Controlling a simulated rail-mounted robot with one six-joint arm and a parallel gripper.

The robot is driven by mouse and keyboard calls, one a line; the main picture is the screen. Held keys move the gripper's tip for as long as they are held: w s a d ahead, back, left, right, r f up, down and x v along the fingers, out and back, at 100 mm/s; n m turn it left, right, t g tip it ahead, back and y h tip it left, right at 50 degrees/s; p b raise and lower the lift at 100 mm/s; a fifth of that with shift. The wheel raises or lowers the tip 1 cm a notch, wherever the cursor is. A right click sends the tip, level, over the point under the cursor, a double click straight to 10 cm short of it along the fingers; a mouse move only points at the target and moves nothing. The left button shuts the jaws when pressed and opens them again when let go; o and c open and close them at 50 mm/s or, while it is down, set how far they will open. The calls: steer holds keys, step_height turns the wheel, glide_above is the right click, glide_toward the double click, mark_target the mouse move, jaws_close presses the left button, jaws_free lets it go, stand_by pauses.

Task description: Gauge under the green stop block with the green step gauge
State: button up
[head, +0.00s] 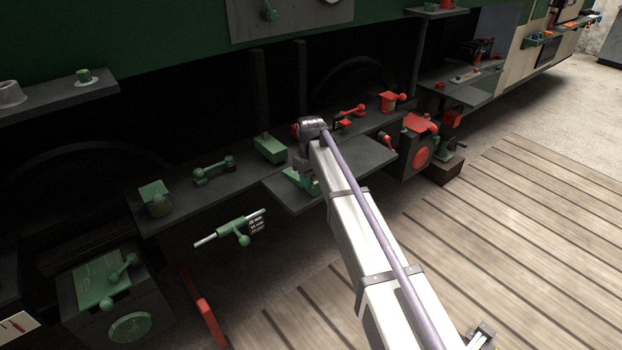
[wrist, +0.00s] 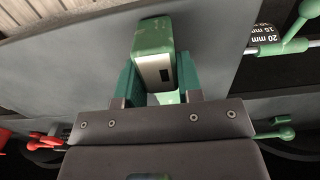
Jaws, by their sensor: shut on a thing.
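My gripper (wrist: 157,76) is shut on a green block with a pale metal face (wrist: 153,36), which looks like the green step gauge; its steps are not clear. In the head view my gripper (head: 302,178) is low over the grey drop shelf, partly hidden by my arm. A green block with a ball lever (head: 232,228) sits on a pale rod left of the shelf, with a black plate (head: 257,226) marked in millimetres beside it. It also shows in the wrist view (wrist: 296,40). Another plain green block (head: 270,148) stands on the ledge; I cannot tell which is the stop block.
The grey drop shelf (head: 352,160) lies under my gripper. A green lever part (head: 213,171) and a green clamp-like part (head: 155,198) stand on the ledge to the left. Red parts (head: 392,101) and a red-faced box (head: 418,145) are to the right. The slatted floor is clear.

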mark_target(298, 176)
steer(key=shift+w+a+f, duration=0.1)
steer(key=shift+w+a, duration=0.15)
stand_by(0.4)
steer(key=shift+w+a, duration=0.45)
steer(key=shift+w, duration=0.1)
steer(key=shift+w+a, duration=0.15)
stand_by(0.3)
steer(key=shift+w+a, duration=0.65)
steer(key=shift+w, duration=0.05)
steer(key=shift+w+a, duration=0.15)
stand_by(0.3)
steer(key=shift+w+a, duration=0.55)
steer(key=shift+w, duration=0.1)
steer(key=shift+w+a, duration=0.1)
steer(key=shift+w, duration=0.05)
stand_by(0.3)
steer(key=shift+w+a, duration=0.55)
steer(key=shift+w+a, duration=0.2)
steer(key=shift+w, duration=0.05)
stand_by(0.3)
